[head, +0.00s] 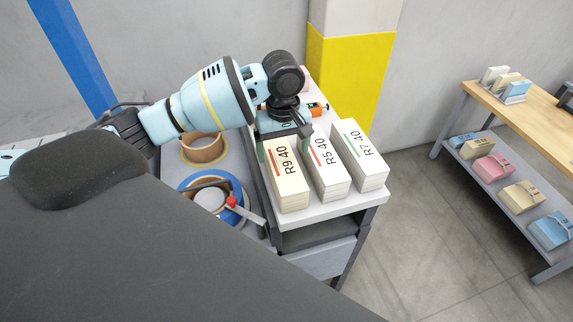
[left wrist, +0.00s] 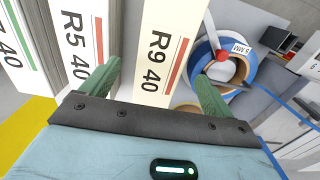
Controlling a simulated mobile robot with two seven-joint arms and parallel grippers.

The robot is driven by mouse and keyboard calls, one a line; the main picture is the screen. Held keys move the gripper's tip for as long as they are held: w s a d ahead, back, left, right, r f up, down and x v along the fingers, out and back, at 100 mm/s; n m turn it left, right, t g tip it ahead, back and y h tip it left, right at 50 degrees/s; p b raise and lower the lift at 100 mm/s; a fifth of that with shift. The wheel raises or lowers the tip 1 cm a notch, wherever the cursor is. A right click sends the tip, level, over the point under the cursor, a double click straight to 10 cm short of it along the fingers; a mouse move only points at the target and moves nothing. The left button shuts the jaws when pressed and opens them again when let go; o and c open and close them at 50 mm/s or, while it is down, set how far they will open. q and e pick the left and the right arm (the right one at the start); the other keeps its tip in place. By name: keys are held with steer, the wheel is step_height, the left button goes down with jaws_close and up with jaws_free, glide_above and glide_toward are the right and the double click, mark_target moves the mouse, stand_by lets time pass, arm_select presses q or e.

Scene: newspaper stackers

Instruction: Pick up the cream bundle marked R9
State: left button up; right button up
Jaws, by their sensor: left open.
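The cream bundle marked R9 40 (head: 291,188) lies on a white-topped cart, leftmost of three in the head view. It has a red stripe beside its lettering. My left gripper (head: 284,146) is over the far end of this bundle. In the left wrist view, the open green fingers of the left gripper (left wrist: 158,76) stand on either side of the R9 bundle (left wrist: 160,45), one towards the R5 bundle. Whether the fingers touch it cannot be told. My right gripper is in neither view.
The R5 bundle (head: 327,177) and R7 bundle (head: 361,158) lie close beside R9. Tape rolls (head: 203,150) and a red-knobbed dispenser (head: 232,202) are on the left. A yellow-banded pillar (head: 348,85) stands behind. A wooden table (head: 530,107) with bundles stands far right.

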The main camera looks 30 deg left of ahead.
mark_target(283, 160)
arm_select(q)
step_height(283, 160, down, 3)
steer(key=shift+s+r, duration=0.1)
steer(key=shift+r, duration=0.1)
steer(key=shift+w+a+f+b, duration=0.15)
steer(key=shift+f+b, duration=0.1)
steer(key=shift+f, duration=1.05)
steer(key=shift+w+a+f+b, duration=0.1)
steer(key=shift+f+b, duration=0.15)
steer(key=shift+f, duration=1.05)
steer(key=c, duration=1.8)
steer(key=shift+r, duration=0.1)
steer(key=shift+c, duration=0.2)
